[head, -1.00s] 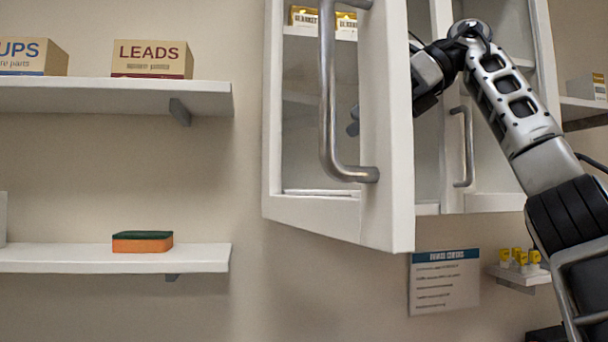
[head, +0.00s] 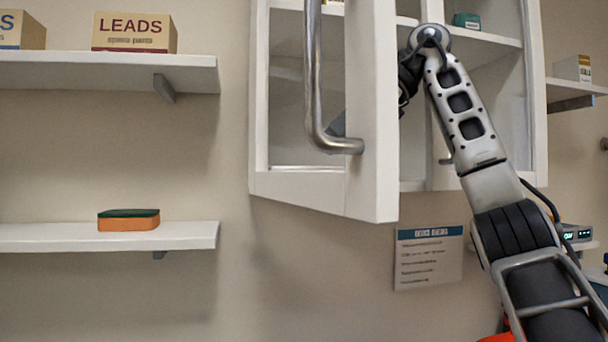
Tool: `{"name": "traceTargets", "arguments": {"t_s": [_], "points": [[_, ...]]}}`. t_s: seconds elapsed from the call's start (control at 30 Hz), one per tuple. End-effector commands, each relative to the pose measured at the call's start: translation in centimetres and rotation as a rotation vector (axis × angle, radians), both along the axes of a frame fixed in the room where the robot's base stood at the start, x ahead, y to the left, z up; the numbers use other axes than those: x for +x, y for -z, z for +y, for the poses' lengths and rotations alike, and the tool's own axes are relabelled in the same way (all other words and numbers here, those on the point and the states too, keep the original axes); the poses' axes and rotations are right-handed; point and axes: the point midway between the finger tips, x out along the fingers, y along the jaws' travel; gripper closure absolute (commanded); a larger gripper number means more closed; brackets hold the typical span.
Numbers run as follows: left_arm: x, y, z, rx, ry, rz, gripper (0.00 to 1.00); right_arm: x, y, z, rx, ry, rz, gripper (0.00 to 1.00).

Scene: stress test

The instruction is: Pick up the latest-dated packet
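A white wall cabinet (head: 408,206) hangs at centre right, with its framed left door (head: 372,120) swung out towards me. A long metal handle (head: 312,70) is on that door. My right arm comes in from the right and reaches behind the door's edge. A dark grey part of my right gripper (head: 337,126) shows through the door's opening; the rest is hidden by the door frame, so its opening cannot be read. Only a thin yellowish sliver (head: 334,2) shows on the cabinet's upper shelf at the top edge. No packet's date is readable. My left gripper is out of view.
A teal box (head: 466,20) stands on the cabinet's right upper shelf. Left wall shelves hold a LEADS box (head: 134,32) and an orange-green sponge (head: 128,220). A printed notice (head: 428,258) hangs below the cabinet. A small box (head: 572,68) sits on the far-right shelf.

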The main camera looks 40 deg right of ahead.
Motion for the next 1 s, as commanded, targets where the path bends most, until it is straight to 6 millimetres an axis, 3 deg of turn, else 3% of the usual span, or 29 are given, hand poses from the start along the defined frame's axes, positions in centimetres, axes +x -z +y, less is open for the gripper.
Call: {"name": "traceTargets", "arguments": {"t_s": [0.5, 0.77, 0.8, 1.0], "points": [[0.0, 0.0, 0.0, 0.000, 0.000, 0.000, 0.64, 2.8, 3.5, 2.2, 0.000, 0.001, 0.001, 0.00], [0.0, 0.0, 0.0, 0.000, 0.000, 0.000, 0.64, 3.0, 3.6, 2.4, 0.001, 0.001, -0.002, 0.00], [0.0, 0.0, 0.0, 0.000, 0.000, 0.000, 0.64, 3.0, 3.6, 2.4, 0.001, 0.001, -0.002, 0.03], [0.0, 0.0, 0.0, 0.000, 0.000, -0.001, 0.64, 3.0, 3.7, 2.4, 0.001, 0.001, 0.000, 0.56]]}}
